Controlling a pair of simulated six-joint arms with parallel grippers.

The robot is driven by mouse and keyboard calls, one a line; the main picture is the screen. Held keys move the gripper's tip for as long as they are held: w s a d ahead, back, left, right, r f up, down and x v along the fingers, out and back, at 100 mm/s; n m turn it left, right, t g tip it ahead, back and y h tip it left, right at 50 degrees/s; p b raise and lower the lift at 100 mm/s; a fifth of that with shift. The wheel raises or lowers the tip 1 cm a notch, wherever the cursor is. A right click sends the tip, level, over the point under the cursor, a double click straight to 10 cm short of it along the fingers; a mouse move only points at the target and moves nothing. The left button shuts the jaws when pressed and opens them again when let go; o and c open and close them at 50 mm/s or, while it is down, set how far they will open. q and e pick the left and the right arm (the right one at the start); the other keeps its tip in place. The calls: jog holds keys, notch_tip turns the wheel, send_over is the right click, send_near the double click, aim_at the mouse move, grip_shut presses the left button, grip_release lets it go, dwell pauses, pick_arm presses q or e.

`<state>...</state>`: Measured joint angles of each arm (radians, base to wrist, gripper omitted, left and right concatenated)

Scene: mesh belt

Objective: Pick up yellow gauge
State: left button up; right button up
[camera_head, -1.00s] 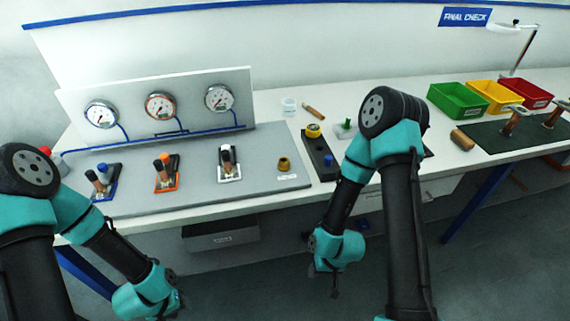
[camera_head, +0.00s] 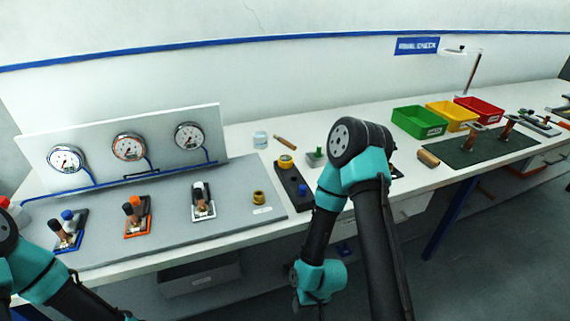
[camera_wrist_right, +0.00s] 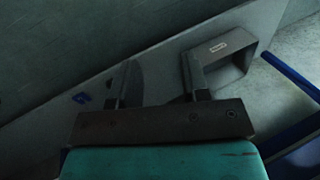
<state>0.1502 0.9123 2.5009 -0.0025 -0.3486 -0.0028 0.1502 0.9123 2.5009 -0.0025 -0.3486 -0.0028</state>
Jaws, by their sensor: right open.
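A yellow-rimmed round piece (camera_head: 285,161), which looks like the yellow gauge, sits at the far end of a black tray (camera_head: 303,203) on the bench. A smaller dull-yellow ring-like piece (camera_head: 258,198) stands on the grey panel to its left, behind a white label. My right gripper (camera_wrist_right: 158,82) is open and empty in the right wrist view, with bare fingers. In the head view my right gripper (camera_head: 300,300) hangs low in front of the bench, well below the yellow piece. My left arm shows at lower left, but its gripper is outside the frame.
Three dial gauges (camera_head: 128,147) stand on an upright board at left. Tool stands (camera_head: 137,217) occupy the grey panel before them. Green (camera_head: 418,122), yellow and red bins stand at back right. A grey bin (camera_wrist_right: 224,52) shows under the bench.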

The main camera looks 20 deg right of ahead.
jog(key=shift+o, duration=0.2)
jog(key=o, duration=0.8)
